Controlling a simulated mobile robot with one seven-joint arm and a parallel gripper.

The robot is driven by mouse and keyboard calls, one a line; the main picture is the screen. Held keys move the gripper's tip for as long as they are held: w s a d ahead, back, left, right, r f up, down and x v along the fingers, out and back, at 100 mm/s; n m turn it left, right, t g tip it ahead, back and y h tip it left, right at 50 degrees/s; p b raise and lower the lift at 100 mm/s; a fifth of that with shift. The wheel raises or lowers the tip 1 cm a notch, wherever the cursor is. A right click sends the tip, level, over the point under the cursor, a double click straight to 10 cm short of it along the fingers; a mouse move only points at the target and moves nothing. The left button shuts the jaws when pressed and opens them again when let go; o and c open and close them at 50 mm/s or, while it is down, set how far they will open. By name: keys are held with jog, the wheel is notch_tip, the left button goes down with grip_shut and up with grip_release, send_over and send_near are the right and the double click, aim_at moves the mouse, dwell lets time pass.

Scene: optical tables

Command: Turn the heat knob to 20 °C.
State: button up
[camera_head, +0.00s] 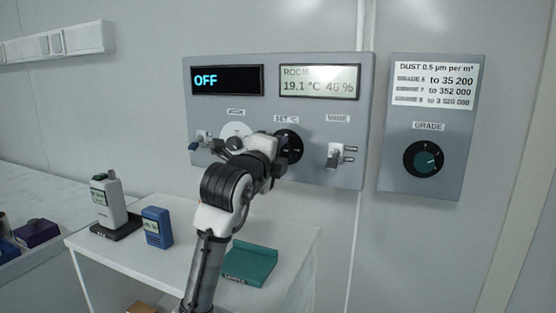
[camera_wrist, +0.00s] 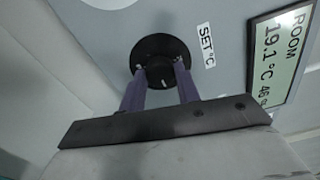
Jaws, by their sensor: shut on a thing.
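The heat knob (camera_head: 291,148) is a round black dial under the label "SET °C" on the grey wall panel (camera_head: 310,115). My gripper (camera_head: 277,150) is at the knob and partly covers its left side in the head view. In the wrist view, the two purple fingers of my gripper (camera_wrist: 161,82) are shut on the middle of the knob (camera_wrist: 160,50), one on each side. A short white mark shows on the knob's centre. The scale numbers are too small to read. The left display (camera_head: 227,80) reads "OFF". The right display (camera_head: 319,82) reads "ROOM 19.1 °C 46 %".
A white dial is partly behind my arm. A second panel (camera_head: 425,180) has a "GRADE" knob. Below, a white table (camera_head: 130,250) holds handheld devices and a teal tray (camera_head: 250,264).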

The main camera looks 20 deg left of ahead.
jog(key=shift+m+b, duration=0.35)
jog(key=shift+m, duration=0.65)
jog(key=o, duration=1)
jog(key=shift+s, duration=0.1)
jog(key=s+b, duration=0.1)
jog(key=s, duration=0.6)
jog(key=s+b, duration=0.1)
jog(key=s, duration=0.5)
jog(key=shift+s+a, duration=0.2)
jog(key=shift+s, duration=0.15)
